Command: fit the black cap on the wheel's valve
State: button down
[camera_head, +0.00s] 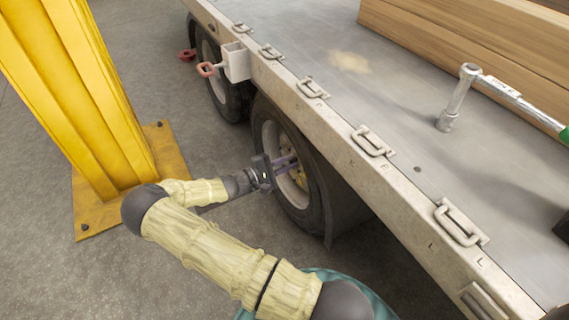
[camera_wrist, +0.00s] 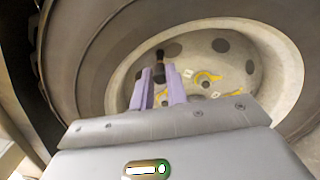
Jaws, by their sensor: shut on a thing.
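The wheel (camera_head: 268,130) is the nearer one under the trailer's side. In the wrist view its pale rim (camera_wrist: 262,62) fills the upper right, with dark holes and yellow marks around the hub. My gripper (camera_head: 292,160) reaches in front of the rim. In the wrist view its two lilac fingers (camera_wrist: 160,72) are shut on the small black cap (camera_wrist: 160,56), which stands out at their tips. The cap's tip overlaps the rim in the picture; I cannot tell whether it touches anything. I cannot make out the valve, which may be hidden behind the cap or fingers.
The trailer bed (camera_head: 345,115) overhangs the wheel, with metal loops (camera_head: 372,142) along its edge. A wrench (camera_head: 458,98) and timber (camera_head: 470,45) lie on it. A yellow post (camera_head: 75,90) stands at left. A second wheel (camera_head: 215,85) is farther back. The ground between is clear.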

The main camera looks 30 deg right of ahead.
jog(key=shift+d, duration=0.6)
jog(key=shift+d+p, duration=0.35)
jog(key=c, duration=0.8)
grip_release()
jog(key=shift+c, duration=0.2)
jog(key=shift+a, duration=0.1)
jog(key=a+p, duration=0.1)
jog(key=a, duration=0.6)
jog(key=shift+a, duration=0.4)
jog(key=shift+s, duration=0.15)
